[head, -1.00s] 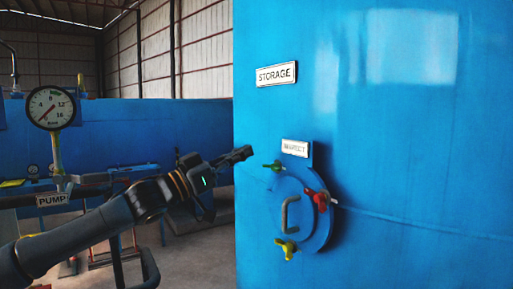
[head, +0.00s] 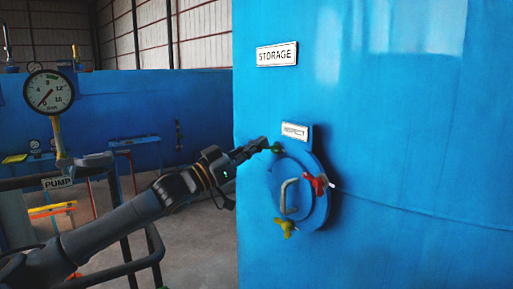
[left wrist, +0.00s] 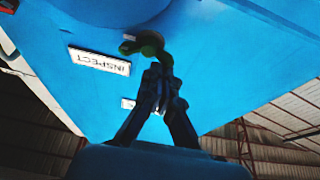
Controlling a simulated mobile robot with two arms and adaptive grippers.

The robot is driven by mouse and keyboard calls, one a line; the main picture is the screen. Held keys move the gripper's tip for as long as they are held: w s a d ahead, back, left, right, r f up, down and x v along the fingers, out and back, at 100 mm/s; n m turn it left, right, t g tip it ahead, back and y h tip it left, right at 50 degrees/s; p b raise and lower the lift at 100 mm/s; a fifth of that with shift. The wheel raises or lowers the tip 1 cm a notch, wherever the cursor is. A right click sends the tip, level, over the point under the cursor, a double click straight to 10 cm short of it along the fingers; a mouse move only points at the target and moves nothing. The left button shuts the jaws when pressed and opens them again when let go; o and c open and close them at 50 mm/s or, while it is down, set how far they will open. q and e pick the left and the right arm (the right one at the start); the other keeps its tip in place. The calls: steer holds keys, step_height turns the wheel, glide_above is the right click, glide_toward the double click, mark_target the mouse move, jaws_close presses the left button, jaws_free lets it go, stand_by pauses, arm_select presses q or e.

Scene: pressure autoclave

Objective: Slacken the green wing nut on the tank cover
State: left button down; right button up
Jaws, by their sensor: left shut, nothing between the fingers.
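The round blue tank cover (head: 308,208) is on the blue tank wall, with a handle (head: 285,198) on its face. The green wing nut (head: 268,158) is at the cover's upper left edge, and it also shows in the left wrist view (left wrist: 148,50). A red wing nut (head: 317,183) is on the right and a yellow one (head: 285,227) at the bottom. My left gripper (head: 263,143) is shut and empty, its fingertips right by the green nut. In the left wrist view my fingertips (left wrist: 157,76) meet or overlap its lower wing; contact is unclear. My right gripper is out of view.
An INSPECT label (head: 296,131) sits just above the cover and a STORAGE label (head: 276,54) higher up. A pressure gauge (head: 48,91) and a PUMP sign (head: 58,182) stand at the left.

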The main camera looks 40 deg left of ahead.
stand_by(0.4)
arm_select(q)
steer(key=shift+f+n+y+b, duration=0.1)
steer(key=shift+n+y+b, duration=0.3)
steer(key=shift+n, duration=0.6)
steer(key=shift+f+n+t+y+b, duration=0.1)
steer(key=shift+n+t+y+b, duration=0.2)
steer(key=shift+n, duration=0.6)
